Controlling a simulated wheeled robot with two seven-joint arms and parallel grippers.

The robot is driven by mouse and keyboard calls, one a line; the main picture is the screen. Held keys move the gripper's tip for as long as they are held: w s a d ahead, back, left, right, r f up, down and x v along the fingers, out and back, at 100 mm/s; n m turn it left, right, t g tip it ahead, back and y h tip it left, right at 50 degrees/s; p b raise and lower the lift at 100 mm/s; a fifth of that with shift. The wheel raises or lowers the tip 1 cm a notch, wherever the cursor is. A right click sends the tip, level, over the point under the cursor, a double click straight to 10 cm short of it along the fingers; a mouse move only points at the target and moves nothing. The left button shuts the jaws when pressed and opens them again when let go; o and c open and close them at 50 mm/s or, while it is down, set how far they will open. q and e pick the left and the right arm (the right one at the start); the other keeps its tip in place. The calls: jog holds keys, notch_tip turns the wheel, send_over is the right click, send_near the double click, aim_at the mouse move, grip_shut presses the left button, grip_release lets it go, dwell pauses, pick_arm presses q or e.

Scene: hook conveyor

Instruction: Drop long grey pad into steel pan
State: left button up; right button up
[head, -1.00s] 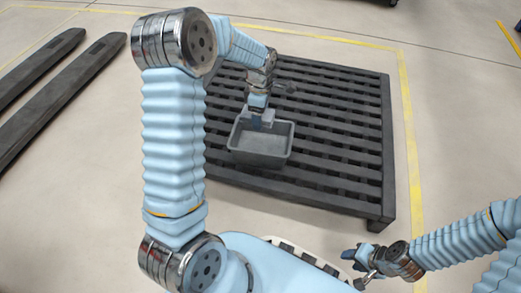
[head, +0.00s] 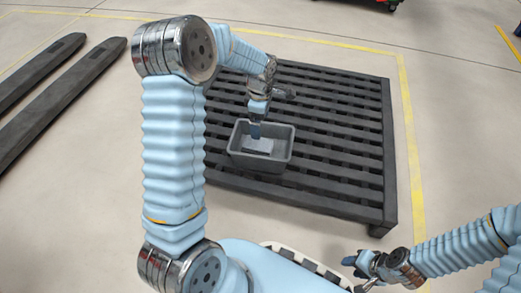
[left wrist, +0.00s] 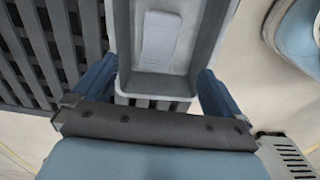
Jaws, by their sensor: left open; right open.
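The steel pan (head: 240,158) is a grey open box on a dark slatted pallet in the head view. It also shows at the top of the left wrist view (left wrist: 194,60). The long grey pad (head: 262,147) lies inside the pan; in the left wrist view the pad (left wrist: 160,38) is a light grey block on the pan's floor. My left gripper (head: 256,130) is over the pan. My right gripper (head: 359,270) is open and empty at the lower right, away from the pan.
The dark pallet (head: 340,150) has bare slats to the right of the pan. Two long dark bars (head: 60,95) lie on the floor at the left. A yellow line (head: 408,130) runs on the floor around the pallet. My left arm hides part of the pallet's left side.

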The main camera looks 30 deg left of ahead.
pick_arm(q)
notch_tip(320, 180, up, 13)
jog(key=p, duration=0.3)
jog(key=shift+r, duration=0.15)
jog(key=s+d+f+m+h+p, duration=0.1)
jog(key=s+d+f+m+p, duration=0.1)
jog(key=d+f+m+p, duration=0.25)
jog(key=s+d+f+m+h+p, duration=0.1)
jog(key=s+d+f+m+p, duration=0.15)
jog(key=d+f+m, duration=0.4)
jog(key=s+d+f+m+h+p, duration=0.1)
jog(key=s+d+f+m+p, duration=0.1)
jog(key=s, duration=0.6)
jog(key=s+d+f+m+h+p, duration=0.1)
jog(key=s+d+f+m+p, duration=0.1)
jog(key=s+d+f+m, duration=0.3)
jog(key=s+d+m, duration=0.1)
jog(key=s+d, duration=0.1)
jog(key=s, duration=0.2)
jog(key=shift+s+f+t+p, duration=0.25)
jog(key=shift+f+t+p, duration=0.05)
jog(key=shift+t, duration=0.1)
